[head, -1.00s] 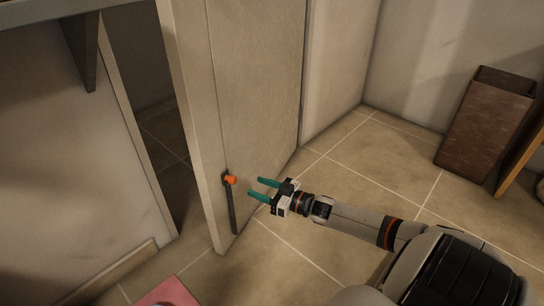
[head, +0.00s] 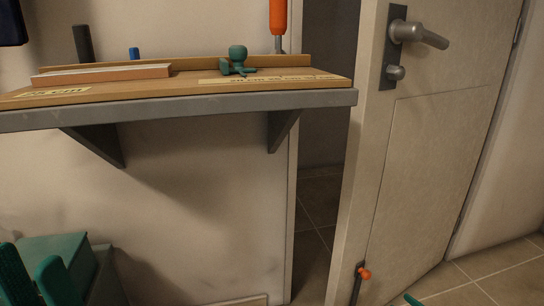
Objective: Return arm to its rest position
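In the head view, one teal fingertip of my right gripper (head: 412,299) shows at the bottom edge, to the right of the door's floor bolt (head: 357,283) with its orange knob (head: 364,273). The rest of this gripper and its arm are out of the frame, so its opening is hidden. At the bottom left, two rounded teal shapes look like the fingers of my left gripper (head: 33,277). They stand apart with a gap and nothing visible between them.
A wall shelf (head: 200,107) on grey brackets carries a wooden strip, a teal clamp-like piece and tools. A pale door (head: 430,170) with a metal handle (head: 418,34) stands ajar right of a dark gap. A teal box (head: 60,247) is low at left. Tiled floor shows at right.

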